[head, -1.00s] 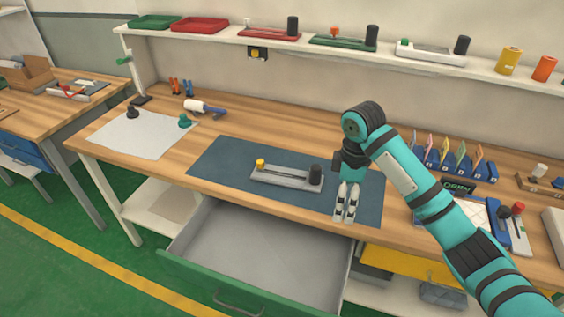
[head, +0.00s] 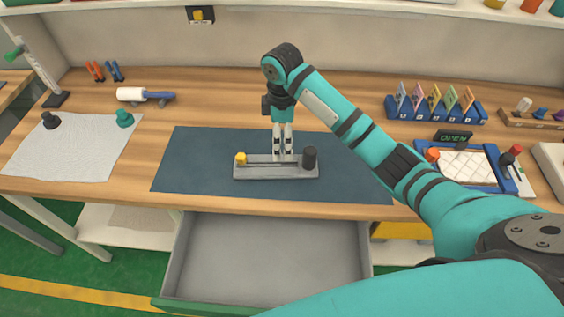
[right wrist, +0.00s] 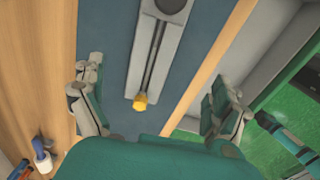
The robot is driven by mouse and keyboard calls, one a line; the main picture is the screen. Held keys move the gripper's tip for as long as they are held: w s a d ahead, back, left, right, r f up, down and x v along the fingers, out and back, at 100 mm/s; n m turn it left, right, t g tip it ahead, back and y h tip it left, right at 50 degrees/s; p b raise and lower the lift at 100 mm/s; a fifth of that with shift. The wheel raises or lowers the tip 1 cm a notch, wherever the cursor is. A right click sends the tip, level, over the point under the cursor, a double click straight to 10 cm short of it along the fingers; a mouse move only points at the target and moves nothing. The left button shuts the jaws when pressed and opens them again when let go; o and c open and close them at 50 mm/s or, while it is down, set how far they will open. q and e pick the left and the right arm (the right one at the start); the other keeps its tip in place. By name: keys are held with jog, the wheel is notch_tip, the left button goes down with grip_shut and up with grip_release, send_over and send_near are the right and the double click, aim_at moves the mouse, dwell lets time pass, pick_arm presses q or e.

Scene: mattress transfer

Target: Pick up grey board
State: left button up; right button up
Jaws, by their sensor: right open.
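The grey board (head: 262,172) is a long, narrow plate with a yellow knob at its left end and a black cylinder at its right end. It lies on the dark blue mat (head: 195,165) near the table's front edge. My right gripper (head: 282,154) points down at the board's middle, between knob and cylinder. In the right wrist view its two fingers (right wrist: 154,103) are spread wide and empty, with the grey board (right wrist: 162,42) seen lengthwise between them. I cannot tell how high the fingertips are above the board. My left gripper is not in view.
An open, empty grey drawer (head: 265,260) juts out below the table's front edge. A white cloth (head: 75,150) with two knobs lies at left. A blue rack of coloured cards (head: 435,108) and a blue-framed tray (head: 468,166) stand at right. The table behind the mat is mostly clear.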

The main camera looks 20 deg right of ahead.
aim_at(284, 165)
jog(key=f, duration=0.2)
jog(key=f+p, duration=0.1)
jog(key=f, duration=0.2)
jog(key=w+f, duration=0.1)
jog(key=f, duration=0.1)
jog(key=shift+f, duration=0.3)
jog(key=shift+s+d+f+p, duration=0.1)
jog(key=shift+f+p, duration=0.2)
jog(key=shift+p, duration=0.15)
jog(key=f, duration=0.1)
jog(key=f+p, duration=0.1)
jog(key=f, duration=0.1)
jog(key=shift+d+f, duration=0.3)
jog(key=shift+d, duration=0.05)
jog(key=shift+f, duration=0.45)
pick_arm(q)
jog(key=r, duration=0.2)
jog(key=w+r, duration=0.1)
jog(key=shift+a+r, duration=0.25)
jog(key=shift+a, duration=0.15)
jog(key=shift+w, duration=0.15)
